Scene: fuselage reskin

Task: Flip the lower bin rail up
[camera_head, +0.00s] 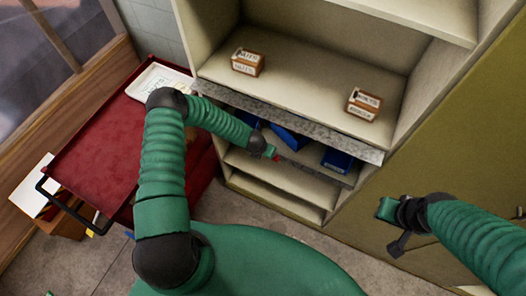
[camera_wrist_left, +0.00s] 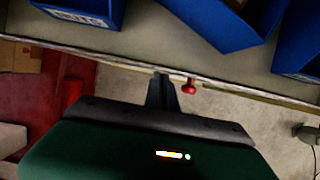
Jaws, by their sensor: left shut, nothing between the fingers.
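The lower bin rail is a thin grey strip along the front edge of the shelf with blue bins (camera_head: 337,160). In the left wrist view the rail (camera_wrist_left: 120,62) crosses below the bins (camera_wrist_left: 228,22). A red knob (camera_head: 276,157) sits at the rail; it also shows in the left wrist view (camera_wrist_left: 189,87). My left gripper (camera_head: 268,151) is at the rail, just left of the knob. In the left wrist view its fingers (camera_wrist_left: 162,88) are shut and empty; contact with the rail is unclear.
A grey metal strip (camera_head: 300,115) edges the shelf above, which holds two small labelled boxes (camera_head: 247,62) (camera_head: 364,104). A red cart (camera_head: 95,135) with a white tray (camera_head: 158,80) stands at left. An olive panel (camera_head: 450,140) is at right. Floor shows below the shelves.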

